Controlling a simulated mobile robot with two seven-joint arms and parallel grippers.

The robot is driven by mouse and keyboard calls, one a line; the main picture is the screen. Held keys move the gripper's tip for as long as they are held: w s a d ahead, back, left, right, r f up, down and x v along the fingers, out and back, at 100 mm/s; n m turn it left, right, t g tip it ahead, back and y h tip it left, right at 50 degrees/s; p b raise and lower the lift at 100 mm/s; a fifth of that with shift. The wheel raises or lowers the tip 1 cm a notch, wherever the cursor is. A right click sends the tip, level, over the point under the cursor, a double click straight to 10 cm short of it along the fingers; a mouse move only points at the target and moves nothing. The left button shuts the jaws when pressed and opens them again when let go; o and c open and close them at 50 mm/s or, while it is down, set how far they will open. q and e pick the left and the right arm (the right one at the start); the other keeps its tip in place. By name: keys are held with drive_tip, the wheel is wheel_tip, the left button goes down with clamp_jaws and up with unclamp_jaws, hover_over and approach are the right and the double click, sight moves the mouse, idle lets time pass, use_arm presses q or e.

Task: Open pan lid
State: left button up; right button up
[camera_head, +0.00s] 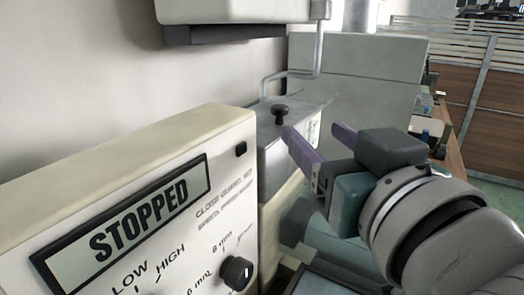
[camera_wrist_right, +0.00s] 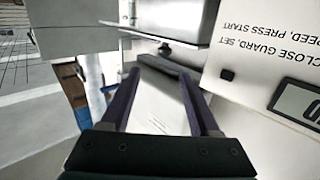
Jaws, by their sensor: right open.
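A metal lid (camera_head: 305,104) with a black knob (camera_head: 280,113) sits on a grey metal box beyond the control panel. The lid looks closed. The knob also shows in the right wrist view (camera_wrist_right: 165,50), ahead of the fingertips. My right gripper (camera_head: 314,132) has purple fingers that are spread apart and hold nothing. It is just to the right of the knob and points toward it, apparently apart from it. In the right wrist view, a pale metal face shows between the fingers (camera_wrist_right: 160,78). My left gripper is not in view.
A cream control panel (camera_head: 130,180) with a "STOPPED" display (camera_head: 140,228) and a black dial (camera_head: 237,272) fills the front left. A bent metal rod (camera_head: 291,75) rises behind the knob. A cream housing (camera_head: 235,12) hangs above. A grey cabinet (camera_head: 375,65) stands behind.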

sight(282, 111)
drive_tip(key=shift+t, duration=0.3)
drive_tip(key=w, duration=0.3)
drive_tip(key=w+a, duration=0.1)
drive_tip(key=w, duration=0.2)
drive_tip(key=w+a+b, duration=0.1)
drive_tip(key=w, duration=0.3)
drive_tip(key=shift+a+f, duration=0.15)
drive_tip(key=shift+f, duration=0.2)
drive_tip(key=shift+c, duration=0.3)
clamp_jaws()
idle(0.5)
